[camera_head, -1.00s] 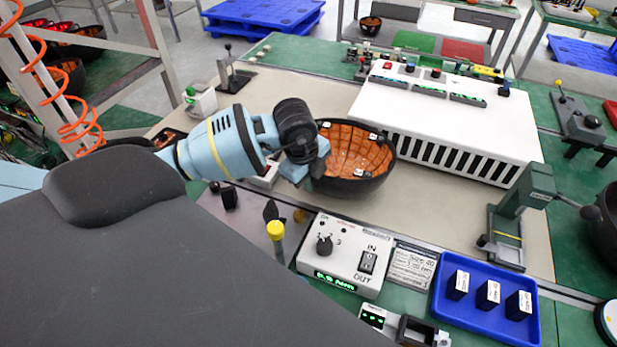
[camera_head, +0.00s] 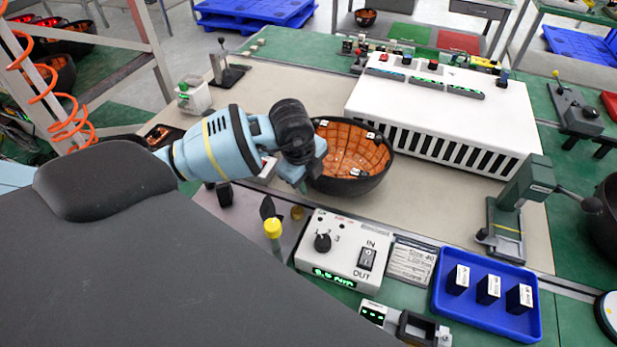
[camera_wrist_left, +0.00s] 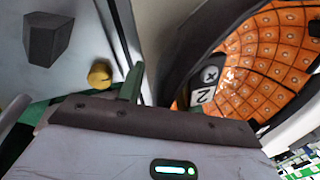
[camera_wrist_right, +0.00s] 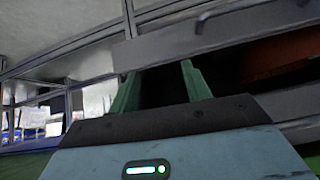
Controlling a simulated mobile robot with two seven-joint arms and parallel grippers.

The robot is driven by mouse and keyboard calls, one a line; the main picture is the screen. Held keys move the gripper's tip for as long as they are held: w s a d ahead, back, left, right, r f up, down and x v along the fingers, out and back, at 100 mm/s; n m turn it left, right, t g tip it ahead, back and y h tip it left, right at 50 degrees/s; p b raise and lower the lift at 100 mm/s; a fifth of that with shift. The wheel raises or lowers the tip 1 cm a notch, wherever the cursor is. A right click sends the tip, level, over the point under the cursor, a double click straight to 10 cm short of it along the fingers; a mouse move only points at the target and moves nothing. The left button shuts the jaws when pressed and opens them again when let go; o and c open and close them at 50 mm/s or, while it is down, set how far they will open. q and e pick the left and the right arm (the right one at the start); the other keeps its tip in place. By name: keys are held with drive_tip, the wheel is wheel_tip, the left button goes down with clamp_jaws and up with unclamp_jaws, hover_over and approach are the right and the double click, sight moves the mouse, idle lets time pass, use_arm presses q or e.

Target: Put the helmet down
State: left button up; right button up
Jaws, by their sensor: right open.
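The helmet (camera_head: 350,185) is a dark bowl with its opening up and an orange, grid-patterned lining with small white tags. It is over the beige mat (camera_head: 440,200) in the middle of the bench; I cannot tell if its underside touches the mat. My left gripper (camera_head: 308,172) is at its left rim and appears shut on it.
A white slotted box (camera_head: 445,120) stands behind the helmet. In front are a white control box (camera_head: 340,250), a blue tray (camera_head: 440,297) with black blocks, and a green press (camera_head: 520,200) on the right. The mat is clear left of the white box.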

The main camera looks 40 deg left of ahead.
use_arm(q)
drive_tip(key=p+v, duration=0.1)
drive_tip(key=v, duration=1.1)
drive_tip(key=shift+r, duration=0.2)
use_arm(e)
drive_tip(key=shift+w+r, duration=0.55)
drive_tip(key=shift+r, duration=0.25)
use_arm(q)
drive_tip(key=shift+f, duration=0.1)
use_arm(e)
drive_tip(key=shift+s, duration=0.1)
